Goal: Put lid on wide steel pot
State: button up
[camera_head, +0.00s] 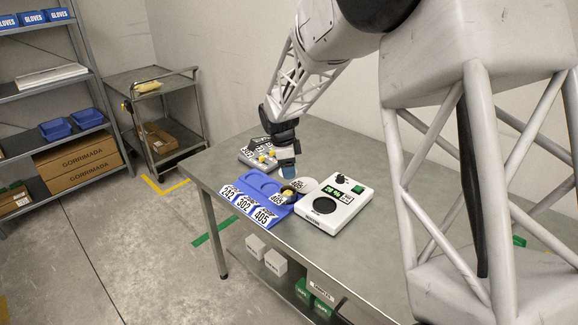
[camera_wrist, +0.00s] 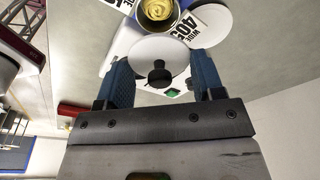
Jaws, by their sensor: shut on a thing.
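My gripper (camera_wrist: 163,78) has blue fingers on both sides of a round pale lid (camera_wrist: 145,53) with a black knob, and is shut on it. In the head view my gripper (camera_head: 288,168) is above the table, behind the pot; the lid is hard to make out there. The steel pot (camera_wrist: 173,24), with yellow contents, is open at the top of the wrist view, just beyond the lid. A label reading "WIDE 405" is beside it. In the head view the pot (camera_head: 290,193) is at the blue tray's right end.
The blue tray (camera_head: 236,180) carries labels 242, 302 and 405 and has empty round recesses. A white checkweigher (camera_head: 345,201) stands to its right. A grey holder (camera_head: 246,156) with small yellow-topped items is behind. The table (camera_head: 224,154) is clear at the left end.

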jog(key=shift+f, duration=0.15)
jog(key=shift+f, duration=3.05)
jog(key=shift+f, duration=0.15)
dwell(0.7)
jog(key=o, duration=1.1)
jog(key=shift+r, duration=3.5)
